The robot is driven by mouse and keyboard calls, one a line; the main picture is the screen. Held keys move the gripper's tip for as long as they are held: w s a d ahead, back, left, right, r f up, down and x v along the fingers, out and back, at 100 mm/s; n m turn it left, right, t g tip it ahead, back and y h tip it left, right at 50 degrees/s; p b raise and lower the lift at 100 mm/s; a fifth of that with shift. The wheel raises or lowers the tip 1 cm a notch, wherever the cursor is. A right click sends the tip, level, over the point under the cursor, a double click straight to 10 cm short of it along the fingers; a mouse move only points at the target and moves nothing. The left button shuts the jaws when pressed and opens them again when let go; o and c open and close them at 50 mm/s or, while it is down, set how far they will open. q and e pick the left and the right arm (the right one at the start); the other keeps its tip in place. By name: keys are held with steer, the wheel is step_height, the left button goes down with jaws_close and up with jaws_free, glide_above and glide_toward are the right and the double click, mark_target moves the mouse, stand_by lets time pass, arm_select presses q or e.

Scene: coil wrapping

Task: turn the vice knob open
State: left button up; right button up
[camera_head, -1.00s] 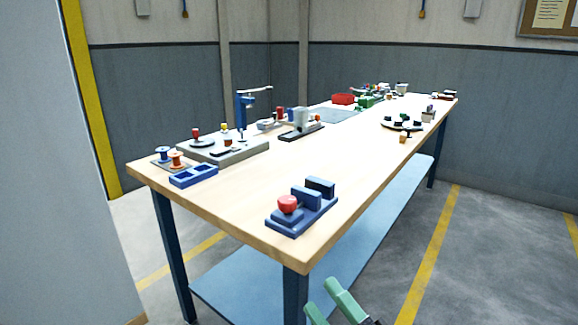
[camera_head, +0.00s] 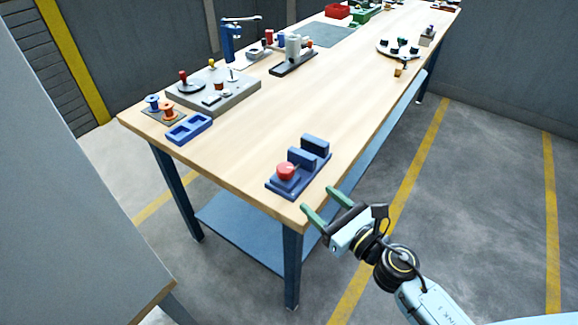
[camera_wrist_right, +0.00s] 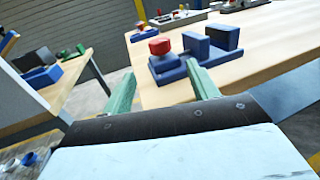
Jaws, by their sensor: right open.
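The blue vice (camera_head: 298,168) stands on the near corner of the wooden table, with two upright blue jaws spaced apart. Its red knob (camera_head: 287,171) is on the near left end. My right gripper (camera_head: 326,204) has green fingers, is open and empty, and is just off the table's near right edge, short of the vice. In the right wrist view the vice (camera_wrist_right: 180,68) and red knob (camera_wrist_right: 160,46) show beyond and between the open fingers (camera_wrist_right: 163,88), with nothing between them. My left gripper is not in view.
A blue two-pocket tray (camera_head: 189,129), orange and blue spools (camera_head: 167,109) and a grey fixture plate (camera_head: 240,92) stand farther left. A round white stand (camera_head: 398,48) is at the far right. The wood left of the vice is clear.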

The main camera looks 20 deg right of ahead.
mark_target(291, 175)
steer(key=p+x, duration=0.1)
steer(key=x, duration=1)
steer(key=shift+w+a, duration=0.15)
steer(key=c, duration=1)
